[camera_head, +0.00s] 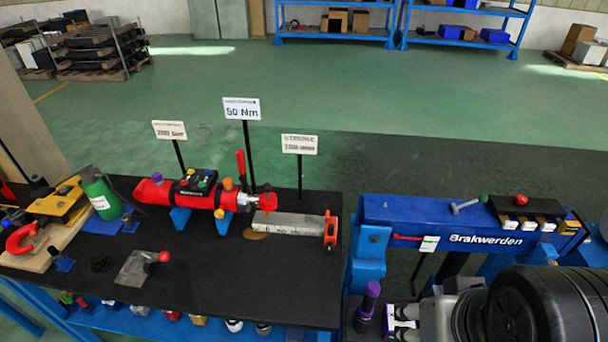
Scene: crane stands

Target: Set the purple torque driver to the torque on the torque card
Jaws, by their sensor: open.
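The purple torque driver (366,312) stands upright at the lower middle, just right of the black table's edge. It has a purple top and a dark body; its torque setting is too small to read. My gripper (391,322) is open, just right of the driver, and points left toward it. A small gap seems to lie between them, but contact cannot be told for sure. My dark arm covers the lower right. The torque card (241,108) is white, on a black post behind the table, and reads 50 Nm.
Two other cards stand beside it, one reading about 200 bar (170,130) and one unclear (299,145). A red tool (195,192) and a steel bar (290,224) lie on the black table (220,290). A blue Brakwerden beam (420,212) stands behind my gripper.

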